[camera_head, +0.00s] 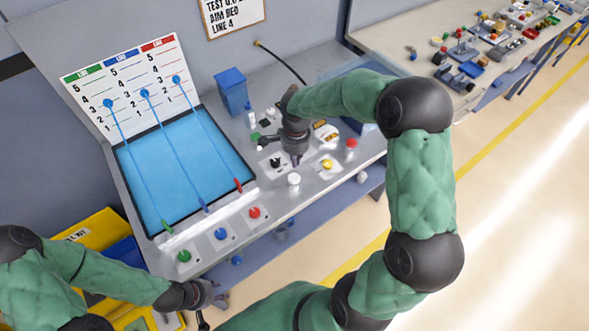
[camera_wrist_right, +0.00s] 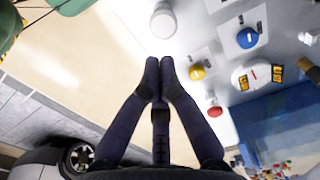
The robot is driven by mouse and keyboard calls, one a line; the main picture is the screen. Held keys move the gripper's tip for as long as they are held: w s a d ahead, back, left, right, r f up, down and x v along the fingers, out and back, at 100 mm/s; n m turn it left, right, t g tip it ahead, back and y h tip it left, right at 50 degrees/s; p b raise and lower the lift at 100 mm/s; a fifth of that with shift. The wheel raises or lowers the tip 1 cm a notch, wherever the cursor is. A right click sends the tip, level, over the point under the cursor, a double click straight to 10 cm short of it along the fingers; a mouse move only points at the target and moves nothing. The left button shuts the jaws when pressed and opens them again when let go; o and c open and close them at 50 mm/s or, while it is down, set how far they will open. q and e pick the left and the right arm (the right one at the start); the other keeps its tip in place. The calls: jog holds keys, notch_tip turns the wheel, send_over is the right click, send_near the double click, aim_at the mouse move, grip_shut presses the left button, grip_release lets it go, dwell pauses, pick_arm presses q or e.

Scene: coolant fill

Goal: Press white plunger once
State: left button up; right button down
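The white plunger (camera_head: 294,180) is a short white knob near the front edge of the grey console. It also shows in the right wrist view as a white cylinder (camera_wrist_right: 163,20), just beyond my fingertips and apart from them in the picture. My right gripper (camera_head: 295,160) hangs over the console, a little behind the plunger in the head view. In the wrist view its two dark fingers (camera_wrist_right: 160,66) are together with nothing between them. My left gripper (camera_head: 212,294) is low at the console's front left, away from the plunger; its finger opening is unclear.
A yellow button (camera_head: 327,164), a red button (camera_head: 351,143) and a dark knob (camera_head: 275,162) are close to my right gripper. Green (camera_head: 184,256), blue (camera_head: 220,234) and red (camera_head: 254,212) knobs line the front left. A blue container (camera_head: 232,92) stands behind.

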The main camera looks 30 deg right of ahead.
notch_tip(320, 180, up, 4)
jog(key=shift+a+f, duration=0.15)
jog(key=shift+f, duration=0.1)
jog(key=shift+s, duration=0.1)
dwell(0.7)
